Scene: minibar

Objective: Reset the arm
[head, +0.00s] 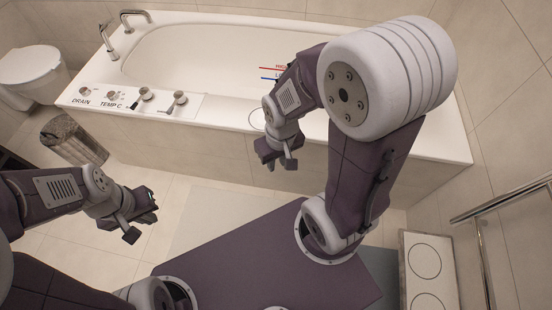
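My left gripper (141,227) comes in from the left in the head view. It hangs over the tiled floor, short of the bathtub, and its fingers look apart with nothing between them. My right gripper (279,162) hangs in front of the bathtub's near side at the picture's middle, pointing down. Its fingers also look apart and empty. My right arm is raised and bent, and it covers the right part of the tub. The bathtub (230,148) is white inside, with a beige tiled front.
Knobs labelled DRAIN and TEMP (113,95) and levers (174,103) sit on the tub's near rim. A faucet (108,42) is at its left end. A toilet (32,72) and a bin (73,138) stand left. A metal rail (502,200) is at right.

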